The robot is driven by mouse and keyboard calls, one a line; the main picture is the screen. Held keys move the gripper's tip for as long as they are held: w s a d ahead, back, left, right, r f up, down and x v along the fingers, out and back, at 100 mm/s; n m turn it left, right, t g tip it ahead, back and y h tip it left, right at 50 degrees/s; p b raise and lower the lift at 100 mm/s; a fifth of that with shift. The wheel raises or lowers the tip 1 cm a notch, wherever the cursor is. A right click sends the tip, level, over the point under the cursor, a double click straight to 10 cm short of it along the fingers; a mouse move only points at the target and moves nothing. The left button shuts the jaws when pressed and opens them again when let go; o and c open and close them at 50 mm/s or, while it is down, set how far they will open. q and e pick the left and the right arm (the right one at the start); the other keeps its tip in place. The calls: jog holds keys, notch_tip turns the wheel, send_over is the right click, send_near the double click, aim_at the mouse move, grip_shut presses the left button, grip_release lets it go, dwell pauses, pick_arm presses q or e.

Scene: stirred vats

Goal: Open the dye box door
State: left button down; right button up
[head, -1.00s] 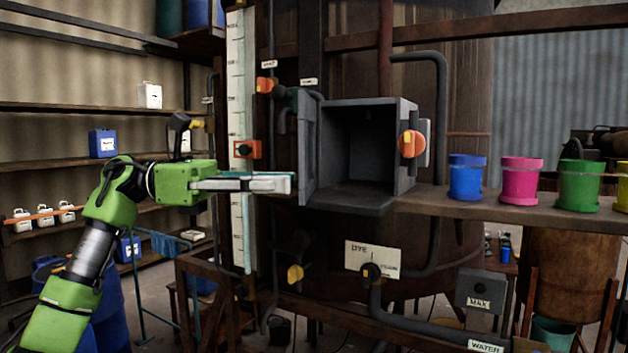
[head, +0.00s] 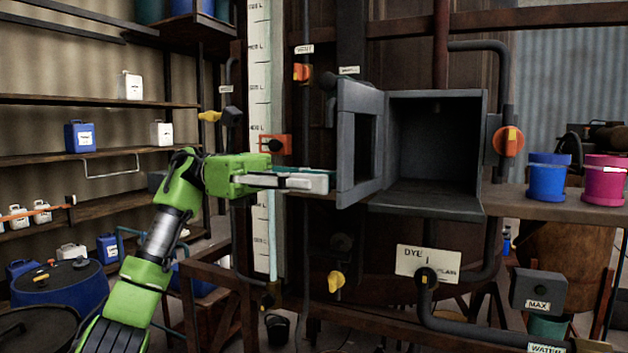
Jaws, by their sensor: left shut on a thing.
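The dye box (head: 478,150) is a dark grey open-fronted box fixed to the vat. Its inside is visible and looks empty. The dye box door (head: 346,145), a grey framed panel, stands swung out at the left side of the box opening. My left gripper (head: 325,181) is at the door's outer left edge, with its fingers shut on the door there. The exact spot of the hold is hidden. My right gripper is not in view.
An orange knob (head: 508,141) sits right of the box. A blue cup (head: 547,180) and a pink cup (head: 604,183) stand on the shelf at right. A label plate (head: 428,262) and pipes are below the box. Shelves with canisters are at left.

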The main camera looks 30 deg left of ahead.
pick_arm(q)
jog(key=shift+d+f, duration=0.1)
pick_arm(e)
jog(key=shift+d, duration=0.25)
pick_arm(q)
jog(key=c, duration=2.1)
grip_release()
jog(key=shift+c, duration=0.2)
jog(key=shift+d, duration=0.1)
jog(key=a, duration=1.2)
jog(key=shift+s, duration=0.3)
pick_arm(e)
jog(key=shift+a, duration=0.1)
